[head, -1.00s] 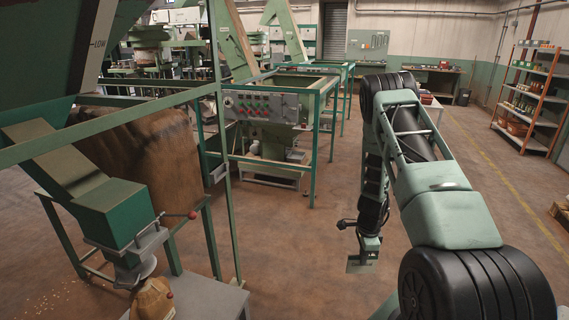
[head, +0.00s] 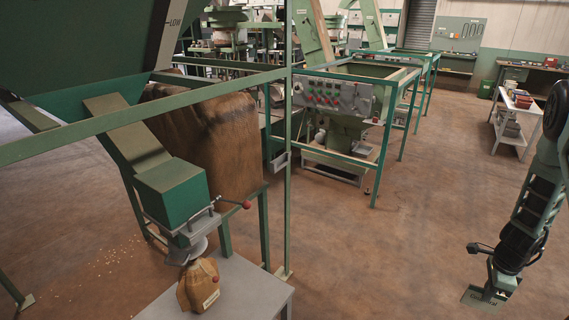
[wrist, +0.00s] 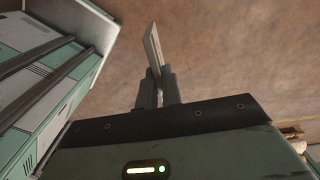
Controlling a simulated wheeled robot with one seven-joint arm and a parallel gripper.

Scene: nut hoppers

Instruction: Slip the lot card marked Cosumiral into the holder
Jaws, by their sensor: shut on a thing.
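My gripper (head: 492,283) hangs low at the right edge of the head view, above open floor. In the wrist view, the two fingers (wrist: 158,84) pinch the card (wrist: 153,45), seen nearly edge-on and sticking out beyond the tips. A small grey holder (head: 282,160) is on the green frame post of the near hopper, left of my gripper and well apart from it. Its details are too small to read.
A second hopper frame (head: 377,160) stands behind. A white trolley (head: 515,128) is at right. Floor between is clear. Green-and-white panels (wrist: 45,85) fill the wrist view's left.

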